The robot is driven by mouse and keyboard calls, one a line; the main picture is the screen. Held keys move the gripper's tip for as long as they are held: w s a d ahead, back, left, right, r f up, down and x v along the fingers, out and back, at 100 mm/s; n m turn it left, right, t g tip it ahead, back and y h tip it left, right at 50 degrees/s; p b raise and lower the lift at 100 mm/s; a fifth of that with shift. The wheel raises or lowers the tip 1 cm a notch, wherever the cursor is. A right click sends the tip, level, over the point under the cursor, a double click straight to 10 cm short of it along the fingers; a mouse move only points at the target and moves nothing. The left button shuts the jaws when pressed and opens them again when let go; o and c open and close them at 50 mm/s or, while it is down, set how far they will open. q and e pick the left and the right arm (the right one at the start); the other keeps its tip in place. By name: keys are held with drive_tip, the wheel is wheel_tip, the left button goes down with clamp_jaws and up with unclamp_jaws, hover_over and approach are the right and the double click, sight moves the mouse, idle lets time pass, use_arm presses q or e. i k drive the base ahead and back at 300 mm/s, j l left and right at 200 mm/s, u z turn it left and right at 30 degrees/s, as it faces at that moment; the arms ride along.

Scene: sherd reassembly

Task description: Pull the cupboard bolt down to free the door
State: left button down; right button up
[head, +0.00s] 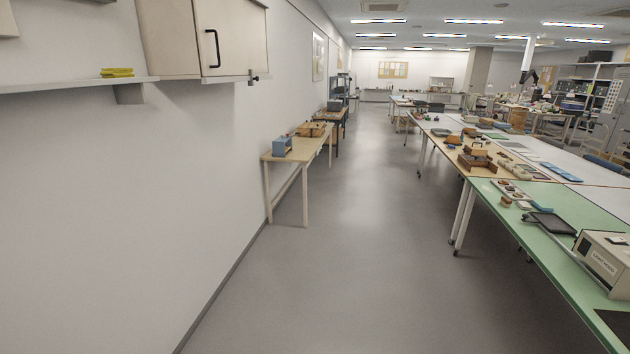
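The cupboard (170,38) hangs on the left wall at the top of the head view, its top cut off by the picture edge. Its pale wooden door (233,40) looks closed and carries a black bar handle (213,48). A small dark bolt (253,77) sits at the door's lower right corner, by the shelf edge. It is too small to tell its exact position. Neither of my grippers is in view.
A grey shelf (60,86) under the cupboard holds a yellow object (117,72). A wooden side table (300,147) with a blue box (282,145) stands along the wall. Long work tables (545,225) line the right. The grey floor (340,260) between is clear.

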sight(251, 83)
drive_tip(key=i, duration=2.75)
drive_tip(key=z, duration=0.1)
